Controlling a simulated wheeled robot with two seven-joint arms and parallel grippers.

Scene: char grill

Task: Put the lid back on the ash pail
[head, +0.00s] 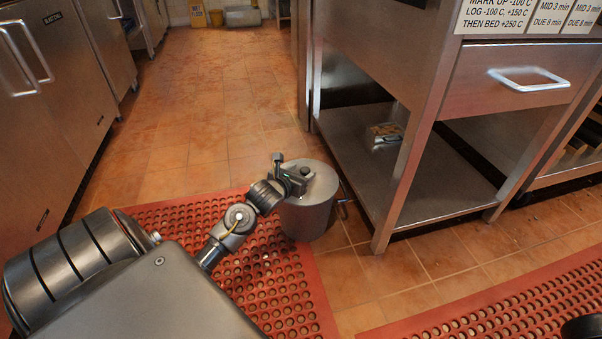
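The ash pail (305,218) is a grey metal cylinder on the floor, at the edge of the red mat and beside the steel counter's leg. A flat grey round surface (325,185) shows at its top, which looks like the lid; I cannot tell how it is seated. A small handle shows on the pail's right side. My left gripper (297,178) is over the left part of the pail's top, at or very near the surface. Its fingers are small and overlap the top, so I cannot tell whether they hold anything. My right gripper is not in view.
A steel counter (428,165) with a low shelf stands close on the right of the pail. A small box (385,135) lies on that shelf. Steel cabinets (60,75) line the left. The tiled aisle (215,90) behind is clear, with a yellow sign far back.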

